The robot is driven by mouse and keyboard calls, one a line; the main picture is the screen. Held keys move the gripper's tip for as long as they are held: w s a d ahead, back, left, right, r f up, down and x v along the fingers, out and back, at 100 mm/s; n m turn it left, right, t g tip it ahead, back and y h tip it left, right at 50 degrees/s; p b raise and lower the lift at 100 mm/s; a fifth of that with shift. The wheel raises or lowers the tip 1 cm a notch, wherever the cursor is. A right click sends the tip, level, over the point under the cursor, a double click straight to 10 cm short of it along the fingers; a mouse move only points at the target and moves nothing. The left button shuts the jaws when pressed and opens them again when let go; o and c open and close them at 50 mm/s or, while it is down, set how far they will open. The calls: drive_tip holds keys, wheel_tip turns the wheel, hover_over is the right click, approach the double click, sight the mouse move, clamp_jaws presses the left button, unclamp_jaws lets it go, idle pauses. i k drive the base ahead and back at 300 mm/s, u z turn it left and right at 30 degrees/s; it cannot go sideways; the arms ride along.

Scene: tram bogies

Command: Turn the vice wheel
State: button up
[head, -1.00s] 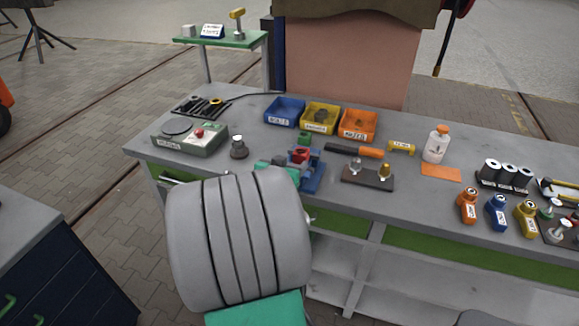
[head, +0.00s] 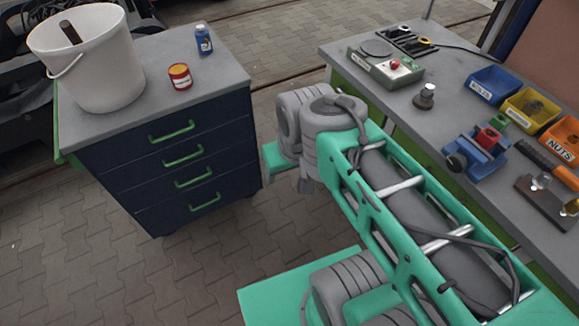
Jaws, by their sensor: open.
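The vice (head: 487,142) is a small blue block with a red part on top, on the grey workbench at the right. Its wheel looks like a dark round knob (head: 456,163) at the vice's near left side, facing the bench's front edge. My green and grey arm fills the middle and lower right, in front of the bench. Its grey joints stand between the bench and the drawer cabinet, apart from the vice. I cannot make out my gripper's fingers, and nothing of mine touches the wheel.
A dark blue drawer cabinet (head: 168,165) stands left, with a white bucket (head: 95,75), a red-yellow tin (head: 180,76) and a blue bottle (head: 203,40). Bins (head: 494,85) and a scale-like device (head: 385,67) are near the vice. Paved floor lies between cabinet and bench.

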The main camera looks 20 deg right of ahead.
sight(456, 162)
drive_tip(key=z, duration=2.1)
